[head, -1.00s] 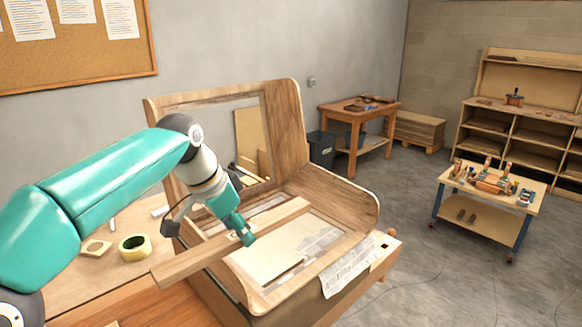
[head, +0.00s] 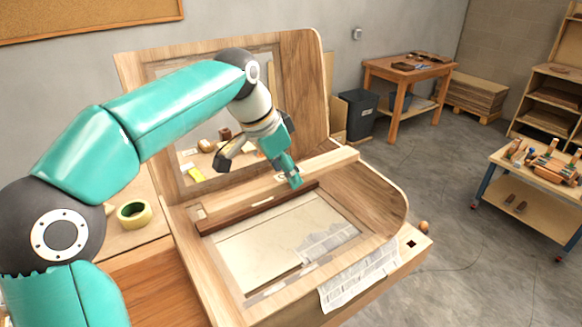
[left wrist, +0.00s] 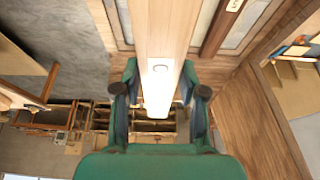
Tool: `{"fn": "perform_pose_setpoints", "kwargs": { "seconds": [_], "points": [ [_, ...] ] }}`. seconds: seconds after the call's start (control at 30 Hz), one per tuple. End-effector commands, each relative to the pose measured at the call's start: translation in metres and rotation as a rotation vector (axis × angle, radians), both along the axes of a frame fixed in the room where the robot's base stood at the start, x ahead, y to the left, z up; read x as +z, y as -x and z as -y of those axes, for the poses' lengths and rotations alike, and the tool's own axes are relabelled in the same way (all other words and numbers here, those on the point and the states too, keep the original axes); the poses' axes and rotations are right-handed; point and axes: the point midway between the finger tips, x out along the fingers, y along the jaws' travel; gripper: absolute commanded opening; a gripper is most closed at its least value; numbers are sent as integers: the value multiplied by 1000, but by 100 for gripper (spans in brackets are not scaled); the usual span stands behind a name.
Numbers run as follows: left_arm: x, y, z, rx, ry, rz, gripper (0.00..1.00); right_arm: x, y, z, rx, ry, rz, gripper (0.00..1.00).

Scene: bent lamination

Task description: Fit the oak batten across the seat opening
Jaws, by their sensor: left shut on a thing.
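The pale oak batten (head: 325,166) is held over the back part of the seat (head: 368,205), running from left to upper right. It also shows in the left wrist view (left wrist: 167,25), lengthwise between the fingers. My left gripper (head: 294,182) is shut on it, nearer its right end; the fingers also show in the left wrist view (left wrist: 162,95). A dark brown strip (head: 245,216) lies just in front of the batten, along the back of the seat opening (head: 265,245). I cannot tell whether the batten touches the seat. My right gripper is out of view.
The upright back panel (head: 305,90) with its window stands behind the batten. A yellow tape roll (head: 134,213) lies on the bench at left. A newspaper sheet (head: 360,277) hangs over the front edge. A tool cart (head: 535,185) and a wooden table (head: 408,75) stand apart at right.

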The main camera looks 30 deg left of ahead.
Motion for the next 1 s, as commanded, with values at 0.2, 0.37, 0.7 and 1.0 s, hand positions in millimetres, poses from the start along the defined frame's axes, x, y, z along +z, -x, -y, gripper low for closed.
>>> {"fn": "perform_pose_setpoints", "kwargs": {
  "seconds": [0.2,0.37,0.7,1.0],
  "points": [
    [-21,-1,0,0,1,0,0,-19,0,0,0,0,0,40],
    [-37,-1,1,-4,1,0,0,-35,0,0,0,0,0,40],
    [-71,-3,3,-7,0,0,0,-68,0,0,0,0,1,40],
    [-101,-3,4,-8,0,0,0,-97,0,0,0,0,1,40]
  ]
}}
